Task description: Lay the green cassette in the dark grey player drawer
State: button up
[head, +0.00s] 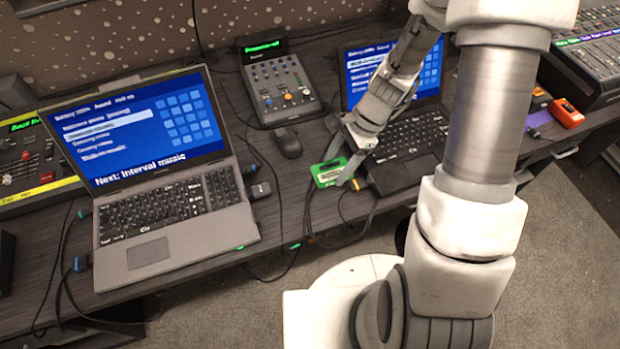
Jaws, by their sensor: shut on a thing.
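The green cassette (328,173) is held in my gripper (343,172), near the front edge of the desk, between the two laptops. My gripper is shut on it, with the fingers on its right part. The cassette looks to be above the desk, but I cannot tell its exact height. I cannot make out the dark grey player drawer in this view; my arm hides part of the desk on the right.
A left laptop (150,215) and a right laptop (410,135) stand open. A small mixer (283,88), a mouse (287,143) and loose cables lie between them. An orange box (566,113) and a large console (590,55) are at the right.

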send_over(307, 186)
jog(key=d, duration=0.1)
notch_tip(307, 186, down, 4)
jog(key=shift+w+d+r, duration=0.1)
jog(key=shift+w+r, duration=0.05)
jog(key=shift+f+b, duration=0.5)
jog(key=shift+f, duration=1.4)
jog(key=shift+f, duration=0.2)
jog(key=o, duration=1.5)
jog(key=shift+r, duration=0.1)
